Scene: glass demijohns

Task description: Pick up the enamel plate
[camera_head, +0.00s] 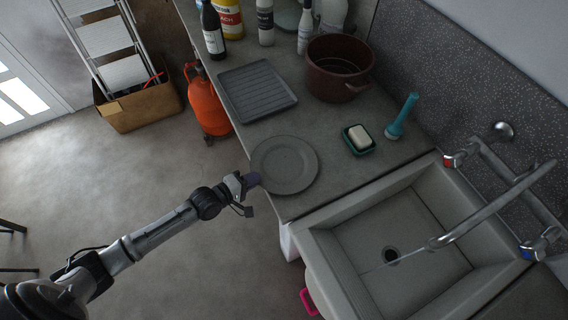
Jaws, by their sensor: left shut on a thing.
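The enamel plate (287,166) is a round grey plate at the front edge of the counter, left of the sink. My left gripper (252,180) comes in from the left and is shut on the plate's near left rim. The fingertips are small and dark here, and part of the grip is hidden. I cannot tell whether the plate is touching the counter or slightly above it. My right gripper is not in view.
A grey ribbed drying tray (258,91), a dark red pot (338,68), a soap dish (359,140) and a teal brush (402,117) stand on the counter (310,122). Bottles stand at the back. The sink (318,245) with its tap (480,215) is to the right.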

